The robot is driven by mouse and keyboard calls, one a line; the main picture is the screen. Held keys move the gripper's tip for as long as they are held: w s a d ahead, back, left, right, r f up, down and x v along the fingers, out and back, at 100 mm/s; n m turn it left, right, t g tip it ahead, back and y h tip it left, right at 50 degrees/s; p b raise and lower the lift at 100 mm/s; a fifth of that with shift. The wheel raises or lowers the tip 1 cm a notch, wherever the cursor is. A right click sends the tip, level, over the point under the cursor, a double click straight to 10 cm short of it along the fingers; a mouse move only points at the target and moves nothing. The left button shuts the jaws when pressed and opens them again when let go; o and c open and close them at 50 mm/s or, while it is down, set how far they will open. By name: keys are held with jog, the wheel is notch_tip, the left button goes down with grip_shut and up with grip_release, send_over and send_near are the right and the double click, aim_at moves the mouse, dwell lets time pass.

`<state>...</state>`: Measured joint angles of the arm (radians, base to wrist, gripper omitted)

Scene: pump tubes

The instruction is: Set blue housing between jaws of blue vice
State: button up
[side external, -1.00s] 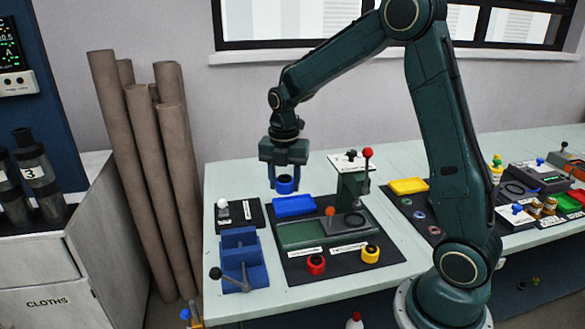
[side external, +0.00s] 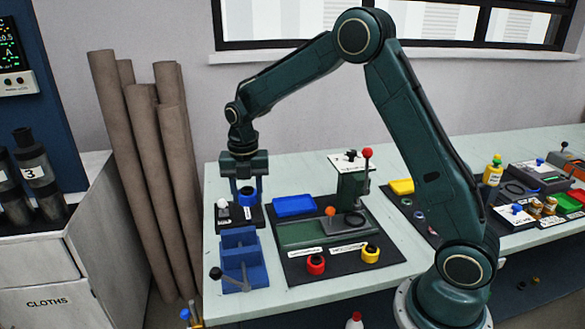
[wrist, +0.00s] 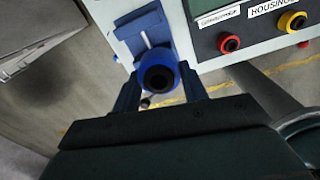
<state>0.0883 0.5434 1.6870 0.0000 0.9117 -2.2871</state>
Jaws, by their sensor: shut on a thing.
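The blue housing (side external: 247,196) is a short blue ring with a dark bore. My gripper (side external: 246,190) is shut on it and holds it upright, over or near the black pad behind the vice. In the wrist view the blue housing (wrist: 158,78) sits between the two fingers of my gripper (wrist: 160,88), with its open end facing the camera. The blue vice (side external: 239,258) stands at the table's front left, with its handle at the lower left. In the wrist view the blue vice (wrist: 146,32) shows partly beyond the housing, which hides part of it.
A white-topped knob (side external: 222,206) stands close to the left of the housing. The green press (side external: 330,233) stands right of the vice, with a blue tray (side external: 294,206) behind it. A red housing (side external: 316,265) and a yellow housing (side external: 370,253) lie in front of the press.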

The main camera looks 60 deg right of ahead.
notch_tip(320, 180, down, 17)
jog(key=shift+f, duration=0.15)
dwell(0.8)
jog(key=shift+f, duration=0.15)
jog(key=o, duration=1)
jog(key=shift+o, duration=0.2)
notch_tip(320, 180, up, 12)
jog(key=shift+r, duration=0.2)
dwell(0.4)
